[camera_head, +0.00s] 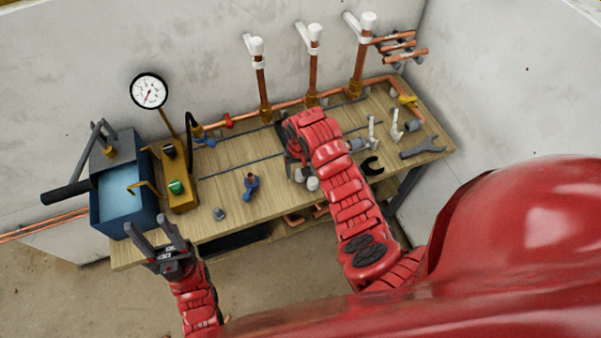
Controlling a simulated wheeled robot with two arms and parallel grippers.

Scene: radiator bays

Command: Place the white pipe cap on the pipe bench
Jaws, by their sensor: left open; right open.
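The pipe bench (232,152) is a wooden-topped table against the wall. A small white rounded piece (312,184), which looks like a white pipe cap, is at the bench's front part, beside my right forearm. My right gripper (291,165) points down over the middle of the bench, just left of this piece. It is open, but its fingers are partly hidden by my wrist, and I cannot tell whether it touches anything. My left gripper (152,230) is open and empty at the bench's front left corner, apart from the white piece.
Copper pipes with white tops (315,33) rise along the wall. A blue tank (104,218) with a lever and a pressure gauge (149,91) stand at left. A blue-handled valve (250,184), a grey fitting (219,214) and a wrench (422,148) lie on the bench. Its left middle has bare wood.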

